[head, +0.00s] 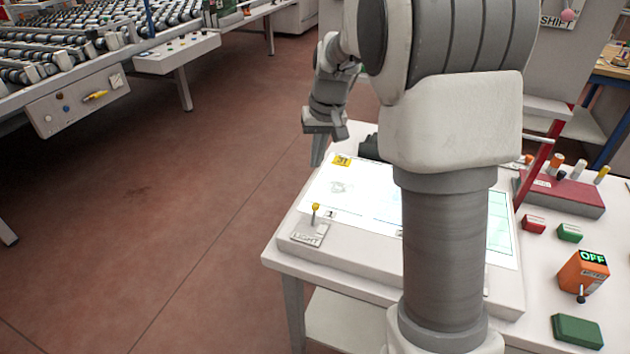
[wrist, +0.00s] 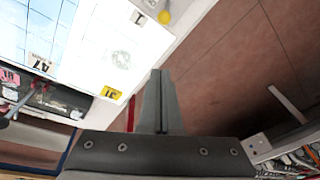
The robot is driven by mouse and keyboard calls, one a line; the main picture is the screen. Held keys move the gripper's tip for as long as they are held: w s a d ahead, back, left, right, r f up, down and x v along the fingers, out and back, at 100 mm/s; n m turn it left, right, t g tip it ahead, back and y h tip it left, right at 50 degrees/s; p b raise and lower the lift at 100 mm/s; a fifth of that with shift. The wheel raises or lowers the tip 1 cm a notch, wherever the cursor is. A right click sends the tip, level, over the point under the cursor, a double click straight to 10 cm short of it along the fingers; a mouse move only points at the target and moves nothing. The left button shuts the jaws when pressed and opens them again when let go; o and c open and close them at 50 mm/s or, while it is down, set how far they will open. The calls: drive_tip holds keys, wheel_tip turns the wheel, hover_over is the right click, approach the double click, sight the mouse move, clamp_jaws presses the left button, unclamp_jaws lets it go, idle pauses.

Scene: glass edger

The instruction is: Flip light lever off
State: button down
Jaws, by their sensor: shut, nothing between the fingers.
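The light lever (head: 315,209) has a yellow knob on a thin stem and stands up from a base plate marked LIGHT (head: 310,235). It is at the front left corner of the bright, lit panel (head: 365,190). In the wrist view the yellow knob (wrist: 164,17) shows at the top, beside the lit panel (wrist: 115,45). My gripper (head: 317,162) is shut and empty, pointing down above the panel's far left edge, behind the lever and apart from it. In the wrist view the shut fingers (wrist: 158,76) point toward the knob's side with a gap between.
My arm hides the panel's middle. An orange box reading OFF (head: 584,272), red (head: 534,224) and green (head: 570,232) blocks and a red box with knobs (head: 560,193) are at right. A roller conveyor (head: 80,65) stands at the far left. Open floor lies left of the table.

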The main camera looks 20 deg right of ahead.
sight(314, 215)
drive_tip(key=x, duration=1)
drive_tip(key=shift+s+f+b, duration=0.1)
drive_tip(key=shift+b, duration=0.3)
drive_tip(key=s, duration=0.1)
drive_tip(key=s+r, duration=0.1)
drive_tip(key=s, duration=0.1)
drive_tip(key=shift+s+r, duration=0.1)
drive_tip(key=shift+s+a, duration=0.1)
drive_tip(key=shift+s, duration=0.3)
drive_tip(key=shift+s+a+r+t+h+b, duration=0.4)
drive_tip(key=shift+t+h+b, duration=0.2)
drive_tip(key=shift+t+b, duration=0.2)
